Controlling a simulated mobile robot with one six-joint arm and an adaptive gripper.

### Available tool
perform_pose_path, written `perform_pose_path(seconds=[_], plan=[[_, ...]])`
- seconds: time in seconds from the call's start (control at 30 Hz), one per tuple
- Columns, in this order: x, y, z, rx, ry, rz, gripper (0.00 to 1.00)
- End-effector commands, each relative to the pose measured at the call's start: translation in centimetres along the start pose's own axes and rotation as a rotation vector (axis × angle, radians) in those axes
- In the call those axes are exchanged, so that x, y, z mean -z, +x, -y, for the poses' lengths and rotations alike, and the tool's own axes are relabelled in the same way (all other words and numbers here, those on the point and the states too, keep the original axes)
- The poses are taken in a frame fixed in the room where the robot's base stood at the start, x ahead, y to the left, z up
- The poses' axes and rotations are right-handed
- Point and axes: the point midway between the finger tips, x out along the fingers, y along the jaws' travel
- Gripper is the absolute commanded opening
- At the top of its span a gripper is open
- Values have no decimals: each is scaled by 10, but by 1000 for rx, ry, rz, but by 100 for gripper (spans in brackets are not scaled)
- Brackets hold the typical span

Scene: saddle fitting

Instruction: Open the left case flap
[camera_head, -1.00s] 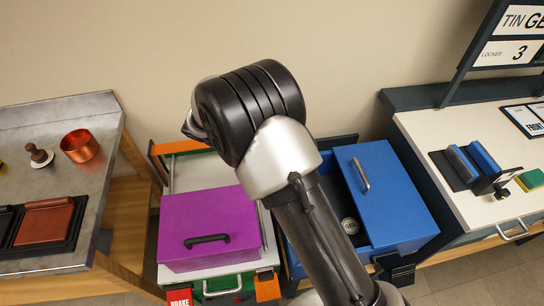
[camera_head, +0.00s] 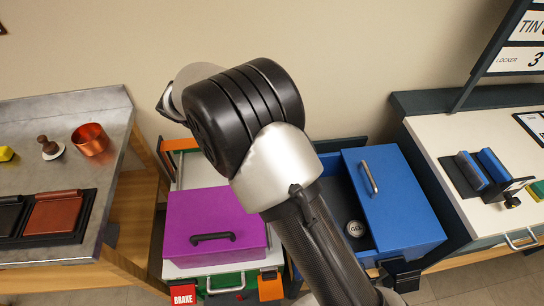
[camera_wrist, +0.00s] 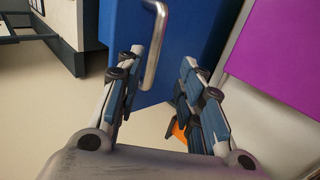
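On the left bench, a black flap (camera_head: 10,216) and a reddish-brown flap (camera_head: 54,214) lie flat, side by side, in dark frames; both look shut. The black one is partly cut off by the picture's left edge. I cannot tell for certain which one is the left case flap. My gripper (camera_wrist: 162,62) shows only in the wrist view, with its fingers apart and nothing held. Beyond the fingertips is the silver handle (camera_wrist: 155,45) of a blue lid (camera_wrist: 192,35); I cannot tell how close it is. The flaps are not in the wrist view.
A copper cup (camera_head: 90,139), a stamp-like knob (camera_head: 49,148) and a yellow block (camera_head: 6,154) stand on the left bench. A purple lid (camera_head: 213,225) and the blue lid (camera_head: 394,200) cover boxes mid-scene. A round GEL tin (camera_head: 354,229) lies beside the blue lid.

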Motion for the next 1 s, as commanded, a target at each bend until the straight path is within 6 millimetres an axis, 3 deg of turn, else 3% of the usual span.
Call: perform_pose_path(seconds=[0.1,0.27,0.8,0.9,1.0], plan=[[1,-19,1,1,0,-2,35],[0,-31,1,1,-1,0,35],[0,-33,0,1,0,1,35],[-2,-34,-10,17,4,6,35],[-8,-38,-38,67,13,18,35]])
